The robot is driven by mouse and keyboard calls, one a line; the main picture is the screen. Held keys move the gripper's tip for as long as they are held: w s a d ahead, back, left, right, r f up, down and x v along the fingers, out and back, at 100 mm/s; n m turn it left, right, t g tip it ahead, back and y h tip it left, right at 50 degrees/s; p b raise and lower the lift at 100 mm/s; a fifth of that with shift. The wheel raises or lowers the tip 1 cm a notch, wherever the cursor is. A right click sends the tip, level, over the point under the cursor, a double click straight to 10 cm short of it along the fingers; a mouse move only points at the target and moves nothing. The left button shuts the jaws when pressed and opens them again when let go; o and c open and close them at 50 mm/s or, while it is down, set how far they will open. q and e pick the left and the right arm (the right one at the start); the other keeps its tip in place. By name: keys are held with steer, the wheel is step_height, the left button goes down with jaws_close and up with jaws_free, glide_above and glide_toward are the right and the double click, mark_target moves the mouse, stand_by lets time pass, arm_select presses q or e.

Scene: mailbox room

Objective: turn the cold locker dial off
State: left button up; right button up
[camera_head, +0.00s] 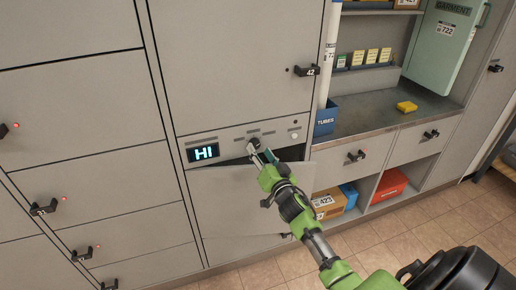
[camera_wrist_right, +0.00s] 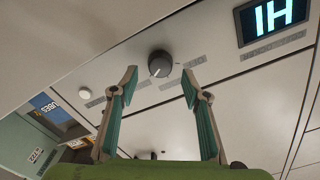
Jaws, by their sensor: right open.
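The dark round dial (camera_wrist_right: 159,64) sits on the cold locker's control panel (camera_head: 225,138). In the head view the dial (camera_head: 252,143) is partly covered by my right gripper (camera_head: 262,155). In the wrist view my right gripper (camera_wrist_right: 159,80) is open, with one teal-padded finger to each side of the dial's line. The fingertips look just short of the dial, and no contact shows. A pale mark shows on the dial's lower rim. The panel's lit display (camera_head: 204,152) reads HI. My left gripper is out of view.
A round white button (camera_head: 294,135) is on the panel's right. The door (camera_head: 235,205) below the panel stands slightly ajar. To the right are a counter (camera_head: 370,113) with a yellow object (camera_head: 406,106) and shelves with a red bin (camera_head: 389,185). The floor ahead is clear.

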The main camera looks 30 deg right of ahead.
mark_target(255, 144)
steer(key=shift+x, duration=1.4)
steer(key=c, duration=1.1)
